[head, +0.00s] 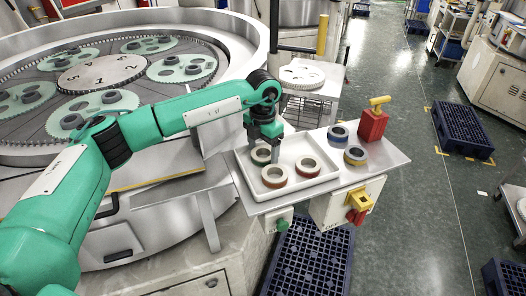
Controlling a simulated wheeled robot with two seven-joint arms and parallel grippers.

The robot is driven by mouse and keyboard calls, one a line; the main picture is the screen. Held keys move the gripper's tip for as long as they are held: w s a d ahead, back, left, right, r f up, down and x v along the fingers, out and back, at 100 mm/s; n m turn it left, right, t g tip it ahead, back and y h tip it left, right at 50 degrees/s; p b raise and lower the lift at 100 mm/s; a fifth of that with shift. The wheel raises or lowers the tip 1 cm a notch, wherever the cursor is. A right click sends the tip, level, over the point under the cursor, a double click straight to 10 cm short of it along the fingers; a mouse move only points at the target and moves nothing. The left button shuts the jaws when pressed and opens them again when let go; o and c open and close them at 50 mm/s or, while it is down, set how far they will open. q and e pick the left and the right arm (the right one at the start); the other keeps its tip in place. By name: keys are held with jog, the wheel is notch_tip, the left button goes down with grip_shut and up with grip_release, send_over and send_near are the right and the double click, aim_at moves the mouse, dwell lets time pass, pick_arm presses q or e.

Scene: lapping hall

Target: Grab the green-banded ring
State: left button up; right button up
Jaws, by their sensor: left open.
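The ring with what looks like a green band (260,158) lies in the back left part of a white tray (318,182). My left gripper (263,146) is open and points down right at this ring. One finger covers part of its right side, and I cannot tell whether the fingers touch it. Two more rings lie in the tray: a red-brown banded one (274,184) in front and another red-banded one (308,172) to the right. My right gripper is not in view.
The tray sits on a grey side table (385,161). To its right stand a blue-banded ring (338,139), a ring with a yellowish band (355,161) and a red container (372,126). The big lapping machine (225,52) fills the left.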

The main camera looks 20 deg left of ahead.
pick_arm(q)
jog(key=shift+f, duration=0.35)
jog(key=shift+c, duration=0.4)
jog(key=c, duration=0.7)
jog(key=shift+c, duration=0.6)
jog(key=shift+r, duration=0.15)
